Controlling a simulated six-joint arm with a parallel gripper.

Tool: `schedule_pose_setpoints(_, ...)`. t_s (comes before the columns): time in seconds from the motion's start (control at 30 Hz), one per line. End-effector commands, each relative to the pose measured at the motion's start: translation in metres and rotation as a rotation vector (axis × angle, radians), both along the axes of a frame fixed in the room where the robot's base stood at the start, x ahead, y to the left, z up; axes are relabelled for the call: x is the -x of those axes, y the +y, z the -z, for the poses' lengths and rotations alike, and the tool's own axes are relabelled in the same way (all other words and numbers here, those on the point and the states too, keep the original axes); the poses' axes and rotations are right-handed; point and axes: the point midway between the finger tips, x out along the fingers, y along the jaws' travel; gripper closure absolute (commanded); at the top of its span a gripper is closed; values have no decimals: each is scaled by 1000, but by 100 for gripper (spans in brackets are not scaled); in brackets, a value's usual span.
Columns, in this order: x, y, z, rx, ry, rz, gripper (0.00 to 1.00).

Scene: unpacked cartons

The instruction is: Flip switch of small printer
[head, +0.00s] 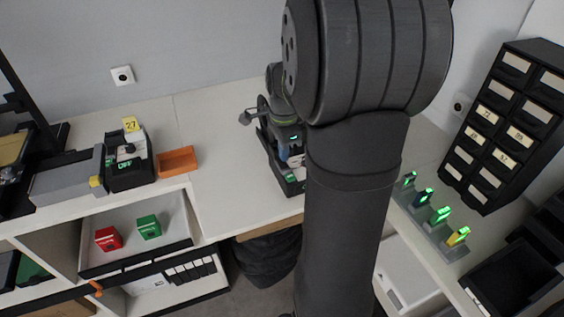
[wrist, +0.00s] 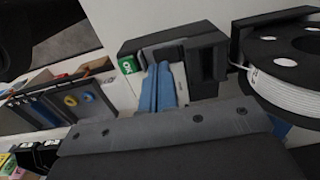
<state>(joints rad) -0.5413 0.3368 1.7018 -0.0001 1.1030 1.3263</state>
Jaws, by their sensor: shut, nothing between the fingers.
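A small black machine (head: 273,160), which looks like the small printer, stands on the white worktop behind my arm. In the wrist view the black machine (wrist: 205,57) has a green marking (wrist: 128,64) at its left corner. I cannot make out its switch or the switch's position. My gripper (head: 291,163) is down at this machine, partly hidden by my arm. In the wrist view the gripper's blue fingers (wrist: 160,78) are shut together and empty, in front of the machine's face. I cannot tell whether they touch it.
A white spool (wrist: 288,88) sits right of the machine. Another black device (head: 128,165) with a yellow 27 tag (head: 131,124) and an orange bin (head: 177,162) stand at left. A rack with green lights (head: 440,222) and a drawer cabinet (head: 505,130) stand at right.

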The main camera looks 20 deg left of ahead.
Motion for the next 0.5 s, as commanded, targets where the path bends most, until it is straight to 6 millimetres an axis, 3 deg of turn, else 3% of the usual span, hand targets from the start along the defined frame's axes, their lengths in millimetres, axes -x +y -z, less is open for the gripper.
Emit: schedule_pose_setpoints(0.5,0,0,-41,-1,-1,0,100)
